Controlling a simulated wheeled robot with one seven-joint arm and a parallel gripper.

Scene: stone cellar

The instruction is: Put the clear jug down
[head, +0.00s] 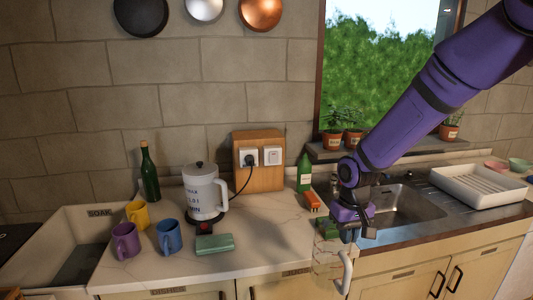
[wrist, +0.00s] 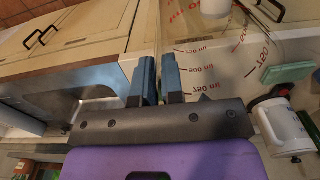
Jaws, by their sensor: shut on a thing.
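The clear jug (head: 327,258) is see-through with a pale handle (head: 346,272) and shows at the counter's front edge, right of the "JUGS" label (head: 297,272). My gripper (head: 347,234) is above it, pointing down, and is shut on it. In the wrist view the fingers (wrist: 158,72) stand close together, with the jug's red ml markings (wrist: 200,69) beside them. Most of the jug's outline is hard to make out. I cannot tell whether its base touches the worktop (head: 265,245).
A white kettle (head: 204,192), yellow (head: 138,214), purple (head: 125,241) and blue (head: 168,237) mugs and a green block (head: 214,244) stand left. A green bottle (head: 304,173) and orange brush (head: 312,201) are behind; the sink (head: 405,205) is right. The worktop between block and jug is clear.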

